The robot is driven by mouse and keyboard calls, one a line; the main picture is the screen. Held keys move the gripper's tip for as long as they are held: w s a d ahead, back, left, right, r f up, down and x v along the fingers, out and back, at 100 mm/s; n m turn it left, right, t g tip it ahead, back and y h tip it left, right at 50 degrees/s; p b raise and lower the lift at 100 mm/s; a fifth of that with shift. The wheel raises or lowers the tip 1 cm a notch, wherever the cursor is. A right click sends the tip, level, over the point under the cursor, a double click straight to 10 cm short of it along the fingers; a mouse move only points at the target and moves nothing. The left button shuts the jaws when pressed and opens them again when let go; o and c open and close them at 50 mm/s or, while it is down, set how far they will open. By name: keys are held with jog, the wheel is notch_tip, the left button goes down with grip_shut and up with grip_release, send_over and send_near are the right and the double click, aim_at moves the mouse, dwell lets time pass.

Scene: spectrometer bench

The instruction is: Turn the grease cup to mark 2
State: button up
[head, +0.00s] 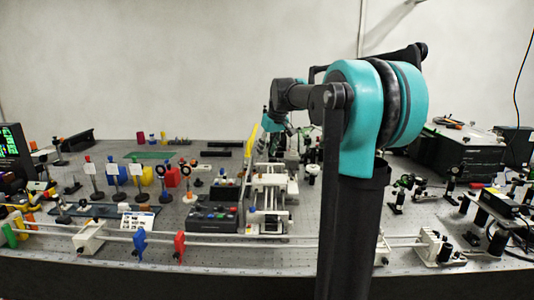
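I cannot make out a grease cup or its marks for certain in the head view. My arm rises in the foreground, bends at a large teal joint and reaches left over the bench. My gripper (291,128) hangs at the end of it, above and behind the white framed stage (268,195). It is small and dark against other parts, so its fingers and anything between them cannot be told. My arm hides part of the bench behind it.
A long metal rail (215,236) runs along the front, with a blue clamp (139,243) and a red clamp (179,245). A dark control box (214,217) stands beside the stage. Posted optics crowd the left. A large black box (460,150) stands at the right.

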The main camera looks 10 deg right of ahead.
aim_at(261, 175)
jog(key=d+r+n+g+y, duration=0.1)
jog(key=d+r+n+y, duration=0.15)
jog(key=r+n, duration=0.25)
jog(key=shift+h, duration=0.45)
jog(key=x, duration=1.7)
jog(key=shift+w+d+f, duration=0.2)
jog(key=shift+d, duration=0.15)
jog(key=shift+c, duration=0.4)
grip_shut()
